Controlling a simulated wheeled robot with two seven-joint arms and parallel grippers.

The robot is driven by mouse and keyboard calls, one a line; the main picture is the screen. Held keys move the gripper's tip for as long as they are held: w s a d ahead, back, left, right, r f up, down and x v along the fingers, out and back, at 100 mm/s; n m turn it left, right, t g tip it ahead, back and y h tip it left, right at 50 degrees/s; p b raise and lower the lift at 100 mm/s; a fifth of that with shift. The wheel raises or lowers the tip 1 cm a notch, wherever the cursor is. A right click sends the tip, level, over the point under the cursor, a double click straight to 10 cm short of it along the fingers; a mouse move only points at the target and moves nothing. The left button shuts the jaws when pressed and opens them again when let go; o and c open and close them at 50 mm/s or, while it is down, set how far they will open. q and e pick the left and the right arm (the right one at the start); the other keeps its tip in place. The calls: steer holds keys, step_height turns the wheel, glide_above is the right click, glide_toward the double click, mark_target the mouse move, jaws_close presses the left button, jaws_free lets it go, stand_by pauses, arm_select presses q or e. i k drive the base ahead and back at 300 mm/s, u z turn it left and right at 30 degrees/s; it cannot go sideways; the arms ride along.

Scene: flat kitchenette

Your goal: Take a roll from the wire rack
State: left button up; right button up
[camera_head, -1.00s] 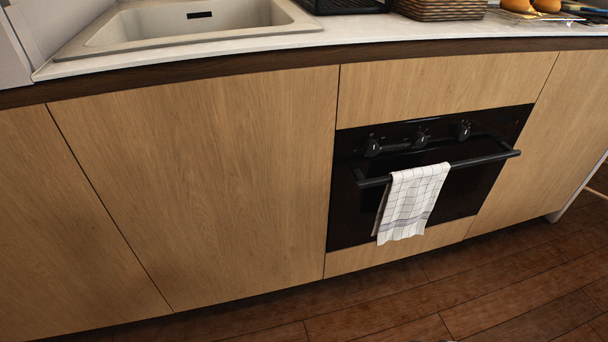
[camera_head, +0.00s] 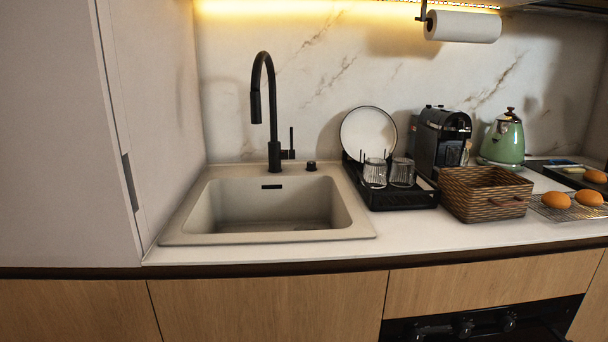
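Two brown rolls show on the counter at the right: one roll (camera_head: 556,200) on the left and another roll (camera_head: 588,197) beside it. They rest on a wire rack (camera_head: 566,213) that lies flat near the counter's front edge. The rack's right end is cut off by the picture edge. Neither of my grippers is in the view.
A wicker basket (camera_head: 484,196) stands just left of the rack. Behind it are a coffee machine (camera_head: 441,140) and a green kettle (camera_head: 503,139). A dish rack (camera_head: 402,198) and sink (camera_head: 270,212) are further left.

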mark_target(556, 200)
steer(key=z, duration=2.95)
steer(key=i, duration=2.7)
steer(key=u, duration=3.65)
